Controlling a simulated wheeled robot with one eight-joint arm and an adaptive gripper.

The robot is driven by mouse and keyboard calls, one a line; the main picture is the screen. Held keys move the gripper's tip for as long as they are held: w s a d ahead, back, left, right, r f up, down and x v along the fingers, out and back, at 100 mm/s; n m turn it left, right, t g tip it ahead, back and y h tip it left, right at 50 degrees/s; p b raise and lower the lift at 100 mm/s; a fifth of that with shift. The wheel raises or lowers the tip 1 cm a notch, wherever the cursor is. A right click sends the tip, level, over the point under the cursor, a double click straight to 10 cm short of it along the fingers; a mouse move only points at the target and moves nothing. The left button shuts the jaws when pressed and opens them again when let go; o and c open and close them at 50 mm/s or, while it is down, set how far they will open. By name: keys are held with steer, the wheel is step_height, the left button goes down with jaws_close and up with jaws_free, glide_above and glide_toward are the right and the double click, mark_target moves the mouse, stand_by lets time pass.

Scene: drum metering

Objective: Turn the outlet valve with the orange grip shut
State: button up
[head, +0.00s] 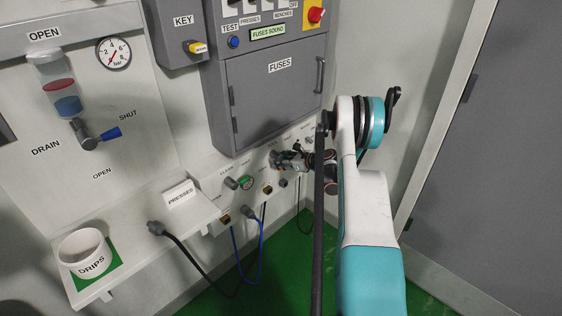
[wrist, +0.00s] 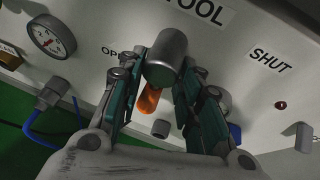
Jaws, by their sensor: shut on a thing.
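The outlet valve shows in the wrist view as a grey cylindrical body (wrist: 167,57) with an orange grip (wrist: 149,100) below it, tilted slightly. The valve is on a pale panel under a label ending in "TOOL". My gripper (wrist: 163,72) has a finger on each side of the valve and is shut on it; the fingers hide part of the grip. A partly hidden "OP..." label (wrist: 109,51) is to its left and a "SHUT" label (wrist: 270,60) to its right. In the head view, my gripper (head: 290,160) is at the low panel and the orange grip cannot be made out.
A gauge (wrist: 51,36) and a blue hose (wrist: 42,134) are left of the gripper in the wrist view. A grey fuse cabinet (head: 270,95) hangs above the panel. A blue-handled drain valve (head: 110,134) and a drips cup (head: 86,252) are far left.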

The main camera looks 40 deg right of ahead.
steer(key=shift+a+f+n, duration=0.1)
steer(key=shift+a+n, duration=0.2)
steer(key=n+h, duration=0.2)
steer(key=shift+d+n, duration=0.15)
steer(key=shift+n, duration=0.25)
steer(key=shift+o, duration=0.2)
steer(key=shift+d+r+n+h, duration=0.1)
steer(key=shift+n+h, duration=0.45)
steer(key=shift+d+r+n+h, duration=0.1)
steer(key=shift+n+h, duration=0.45)
steer(key=shift+d+r+n+t+h, duration=0.15)
steer(key=shift+n+t+h, duration=0.1)
steer(key=shift+n+h, duration=0.45)
steer(key=shift+r+n+t+h, duration=0.1)
steer(key=shift+n+t+h, duration=0.25)
steer(key=shift+n, duration=0.55)
steer(key=shift+n+h, duration=0.25)
steer(key=shift+n, duration=0.05)
steer(key=shift+r+n+t+h, duration=0.35)
steer(key=shift+n+h, duration=0.25)
steer(key=shift+n, duration=0.5)
steer(key=shift+d, duration=0.1)
